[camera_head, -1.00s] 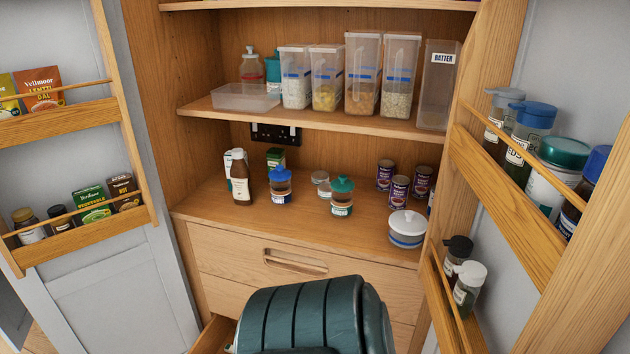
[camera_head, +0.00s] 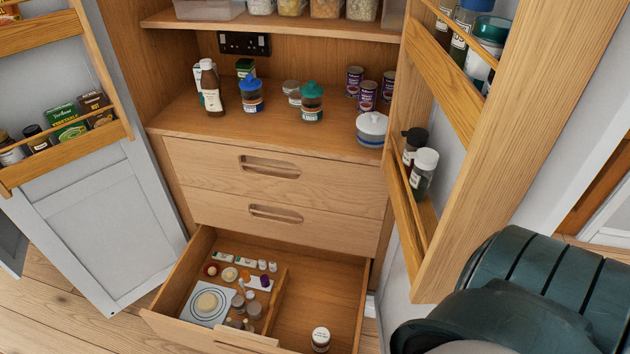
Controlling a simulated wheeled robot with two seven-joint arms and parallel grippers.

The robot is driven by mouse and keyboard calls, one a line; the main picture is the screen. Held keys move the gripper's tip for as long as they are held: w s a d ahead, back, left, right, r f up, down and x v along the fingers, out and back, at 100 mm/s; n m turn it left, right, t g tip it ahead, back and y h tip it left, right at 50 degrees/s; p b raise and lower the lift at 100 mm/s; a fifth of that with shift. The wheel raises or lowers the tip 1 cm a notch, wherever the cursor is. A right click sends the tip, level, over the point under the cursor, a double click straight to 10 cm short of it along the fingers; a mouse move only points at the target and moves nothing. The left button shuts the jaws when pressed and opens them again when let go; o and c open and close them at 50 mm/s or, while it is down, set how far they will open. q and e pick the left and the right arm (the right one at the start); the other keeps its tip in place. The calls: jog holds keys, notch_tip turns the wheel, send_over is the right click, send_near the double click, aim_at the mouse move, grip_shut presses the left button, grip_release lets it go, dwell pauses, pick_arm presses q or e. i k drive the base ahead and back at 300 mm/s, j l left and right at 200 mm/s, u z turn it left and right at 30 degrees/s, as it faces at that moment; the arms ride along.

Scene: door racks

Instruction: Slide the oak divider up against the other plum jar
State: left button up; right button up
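The oak divider (camera_head: 278,298) is a thin upright wooden strip inside the open bottom drawer (camera_head: 188,276), running from front to back. Right of it, a jar with a white lid and a dark body (camera_head: 320,339) stands alone near the drawer front, apart from the divider. Left of the divider, small grey-lidded jars (camera_head: 239,301) stand close together, some near the divider. I cannot tell from labels or contents which jars are plum.
Left of the divider are also a white square plate-like item (camera_head: 203,304), a purple item (camera_head: 265,282) and small white-capped bottles. The drawer's right side is mostly bare. Two closed drawers (camera_head: 270,166) sit above. The open right door rack (camera_head: 443,219) stands close to my arm.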

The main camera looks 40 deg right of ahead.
aim_at(277, 298)
jog(key=k+j+z, duration=0.2)
jog(key=z, duration=0.2)
jog(key=k+j+z, duration=0.1)
jog(key=z, duration=0.3)
jog(key=k+j+z, duration=0.2)
jog(key=k, duration=0.5)
jog(key=l, duration=0.1)
